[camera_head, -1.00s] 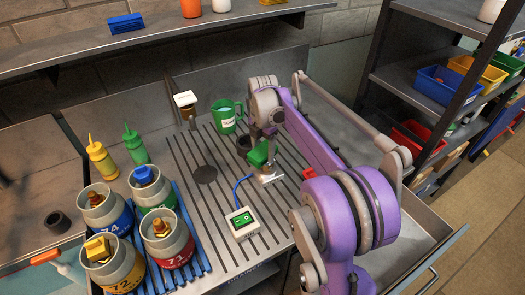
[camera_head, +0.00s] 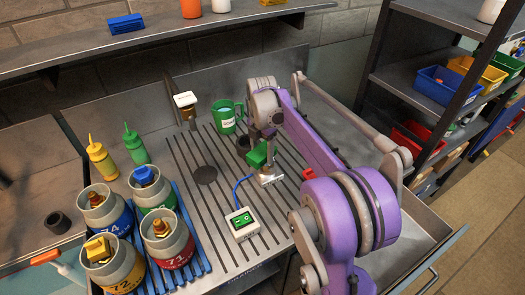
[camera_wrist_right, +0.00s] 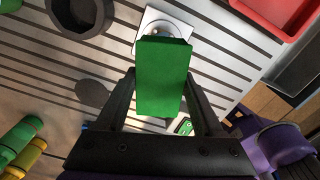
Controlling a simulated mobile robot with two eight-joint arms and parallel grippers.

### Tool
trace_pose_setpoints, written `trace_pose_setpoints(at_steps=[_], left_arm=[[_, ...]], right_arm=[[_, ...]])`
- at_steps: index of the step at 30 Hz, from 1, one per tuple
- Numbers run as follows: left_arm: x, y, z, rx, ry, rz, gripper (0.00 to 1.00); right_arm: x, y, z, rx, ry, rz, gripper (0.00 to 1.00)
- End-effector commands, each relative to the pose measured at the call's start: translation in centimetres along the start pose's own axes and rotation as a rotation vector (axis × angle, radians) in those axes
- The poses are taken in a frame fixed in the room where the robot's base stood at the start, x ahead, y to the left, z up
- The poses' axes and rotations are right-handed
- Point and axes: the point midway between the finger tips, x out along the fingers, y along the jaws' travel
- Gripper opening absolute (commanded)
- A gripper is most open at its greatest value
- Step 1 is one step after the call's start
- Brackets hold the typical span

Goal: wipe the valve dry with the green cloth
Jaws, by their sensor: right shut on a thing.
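My right gripper (camera_head: 263,146) is shut on the green cloth (camera_head: 257,156), a block-like folded piece. In the right wrist view the cloth (camera_wrist_right: 162,85) sits between the two dark fingers. Just beyond its far edge is a pale square plate with a round metal fitting (camera_wrist_right: 168,27), which looks like the valve. In the head view a metal piece with a white plate (camera_head: 270,178) shows right under the cloth. The cloth overlaps the fitting in view; I cannot tell whether they touch. My left gripper is in neither view.
A green mug (camera_head: 225,118) stands behind the cloth on the slotted worktop. A white switch box (camera_head: 242,223) with a blue cable is in front. Several numbered pots (camera_head: 172,245) stand on a blue rack at the left, near yellow (camera_head: 102,158) and green (camera_head: 134,147) bottles. The worktop between is clear.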

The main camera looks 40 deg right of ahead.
Motion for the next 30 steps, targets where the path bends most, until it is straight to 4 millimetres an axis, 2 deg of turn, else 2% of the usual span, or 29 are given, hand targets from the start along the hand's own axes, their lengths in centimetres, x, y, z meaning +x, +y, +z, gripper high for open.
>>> trace_pose_setpoints(at_steps=[12, 30], left_arm=[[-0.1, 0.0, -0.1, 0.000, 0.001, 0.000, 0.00], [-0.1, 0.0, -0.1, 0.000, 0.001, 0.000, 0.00]], right_arm=[[0.2, 0.0, 1.6, 0.000, 0.000, 0.000, 0.05], [0.1, 0.0, -0.4, -0.001, 0.003, -0.001, 0.05]])
